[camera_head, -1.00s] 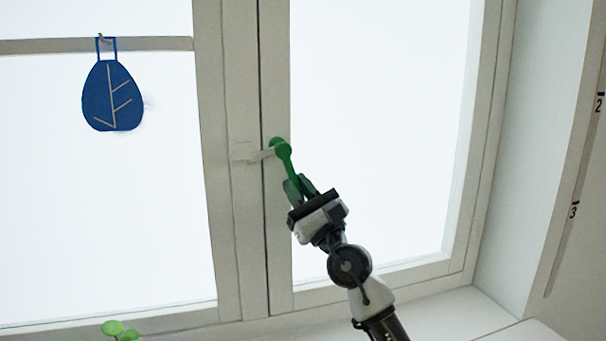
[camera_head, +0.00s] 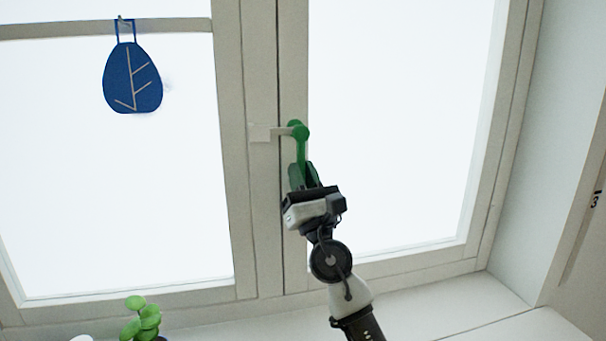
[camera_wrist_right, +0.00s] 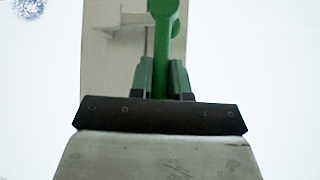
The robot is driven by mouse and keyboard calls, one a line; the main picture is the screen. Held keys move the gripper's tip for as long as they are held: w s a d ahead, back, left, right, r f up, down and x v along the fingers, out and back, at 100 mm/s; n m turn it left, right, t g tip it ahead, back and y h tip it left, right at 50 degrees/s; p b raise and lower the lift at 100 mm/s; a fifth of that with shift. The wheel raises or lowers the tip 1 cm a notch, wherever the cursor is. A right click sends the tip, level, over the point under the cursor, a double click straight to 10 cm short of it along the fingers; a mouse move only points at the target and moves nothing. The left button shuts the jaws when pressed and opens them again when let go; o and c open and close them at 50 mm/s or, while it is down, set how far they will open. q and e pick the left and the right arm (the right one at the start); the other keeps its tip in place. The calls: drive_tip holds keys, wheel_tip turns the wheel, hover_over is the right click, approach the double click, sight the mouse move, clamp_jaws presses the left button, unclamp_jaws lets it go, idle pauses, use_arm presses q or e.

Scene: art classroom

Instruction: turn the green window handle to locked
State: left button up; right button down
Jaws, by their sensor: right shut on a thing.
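The green window handle (camera_head: 301,145) is on the middle frame of the window, with its round hub at the top and its lever hanging almost straight down. It also shows in the right wrist view (camera_wrist_right: 162,45), running down between the fingers. My right gripper (camera_head: 303,172) is shut on the lower part of the lever, which its fingers partly hide. In the right wrist view my gripper (camera_wrist_right: 162,78) has one finger on each side of the lever. A pale catch (camera_head: 262,132) sits on the frame left of the hub. My left gripper is not in view.
A blue leaf-shaped ornament (camera_head: 132,80) hangs from a bar across the left pane. A green plant (camera_head: 141,318) stands at the bottom left by the sill (camera_head: 440,305). The wall (camera_head: 545,170) edges the window at right.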

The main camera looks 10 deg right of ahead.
drive_tip(key=shift+f, duration=0.1)
drive_tip(key=c, duration=1.1)
unclamp_jaws()
drive_tip(key=b+v, duration=0.2)
drive_tip(key=v, duration=0.8)
drive_tip(key=shift+s+f+b, duration=0.25)
drive_tip(key=shift+b, duration=0.15)
